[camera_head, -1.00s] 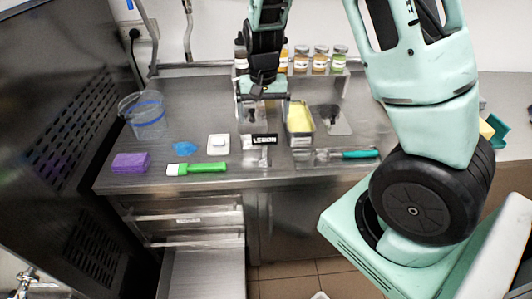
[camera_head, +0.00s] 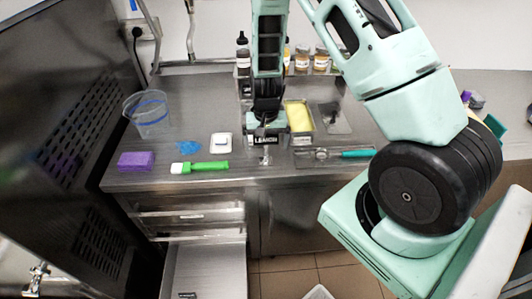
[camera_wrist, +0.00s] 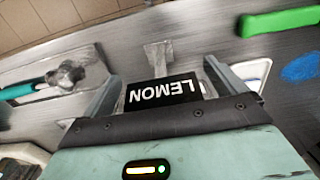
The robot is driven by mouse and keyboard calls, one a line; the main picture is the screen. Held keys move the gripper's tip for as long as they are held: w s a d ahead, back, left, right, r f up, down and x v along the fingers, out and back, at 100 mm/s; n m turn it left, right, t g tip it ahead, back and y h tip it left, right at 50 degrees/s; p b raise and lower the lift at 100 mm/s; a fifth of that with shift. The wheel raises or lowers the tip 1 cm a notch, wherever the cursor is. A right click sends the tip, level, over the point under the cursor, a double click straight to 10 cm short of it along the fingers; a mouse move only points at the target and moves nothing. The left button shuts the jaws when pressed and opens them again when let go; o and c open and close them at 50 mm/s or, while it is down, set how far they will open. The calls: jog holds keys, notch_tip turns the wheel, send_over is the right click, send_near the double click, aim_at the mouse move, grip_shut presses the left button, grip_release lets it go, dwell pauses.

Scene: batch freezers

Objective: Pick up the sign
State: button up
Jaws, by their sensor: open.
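The sign is a small black plate with white letters reading LEMON (camera_head: 263,140). It lies on the steel counter near the front edge, left of the steel tub of yellow stuff. In the wrist view the sign (camera_wrist: 148,93) lies between my two gripper fingers, with its lettering upside down. My gripper (camera_head: 266,133) is at the sign, open, with one finger on each side. The wrist view shows the fingers (camera_wrist: 163,84) apart from the sign's ends, with a gap on both sides. The gripper body hides part of the sign's near edge.
The yellow-filled tub (camera_head: 300,117) stands close on the right, with a teal-handled scoop (camera_head: 357,153) in front.

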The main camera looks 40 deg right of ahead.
jog(key=c, duration=1.5)
jog(key=shift+r, duration=0.1)
